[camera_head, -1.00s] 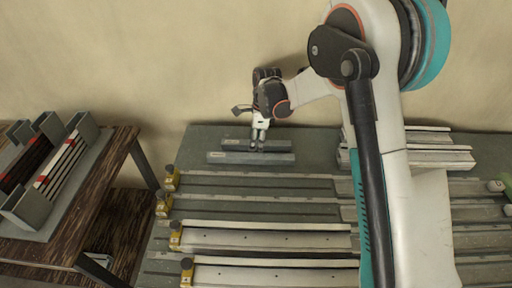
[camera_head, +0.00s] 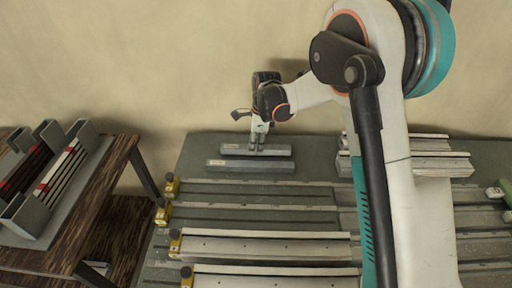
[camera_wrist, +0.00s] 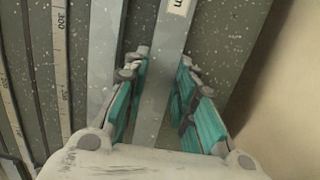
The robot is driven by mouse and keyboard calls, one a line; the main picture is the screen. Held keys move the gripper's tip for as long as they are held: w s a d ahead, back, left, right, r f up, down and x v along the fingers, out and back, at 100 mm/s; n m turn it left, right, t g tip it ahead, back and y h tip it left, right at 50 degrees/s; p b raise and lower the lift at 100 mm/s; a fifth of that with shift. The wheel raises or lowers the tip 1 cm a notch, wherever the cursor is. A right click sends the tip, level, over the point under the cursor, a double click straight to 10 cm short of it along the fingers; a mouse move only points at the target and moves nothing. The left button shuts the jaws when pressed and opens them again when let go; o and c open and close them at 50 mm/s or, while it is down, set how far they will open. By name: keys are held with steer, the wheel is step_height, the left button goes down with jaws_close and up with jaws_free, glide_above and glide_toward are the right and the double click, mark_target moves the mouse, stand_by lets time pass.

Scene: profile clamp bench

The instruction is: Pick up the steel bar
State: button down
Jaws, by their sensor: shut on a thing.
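A grey steel bar (camera_head: 232,149) lies across the back of the bench in the head view, the rear one of two similar bars. My gripper (camera_head: 256,151) points down at its middle and is shut on it. In the wrist view the bar (camera_wrist: 157,90) runs between the teal fingers of my gripper (camera_wrist: 156,95), with a white label at its far end. Whether the bar is clear of the bench is hard to tell. The second grey bar (camera_head: 230,165) lies just in front; it also shows left of the fingers in the wrist view (camera_wrist: 103,45).
Long rails with yellow end clamps (camera_head: 172,186) fill the front of the bench. Stacked pale profiles (camera_head: 440,164) stand at the right, behind my arm. A wooden side table (camera_head: 105,180) with grey slotted holders (camera_head: 42,215) is at the left. The wall is close behind.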

mark_target(256, 147)
step_height(256, 147, up, 18)
steer(key=p, duration=0.5)
steer(key=shift+r, duration=0.2)
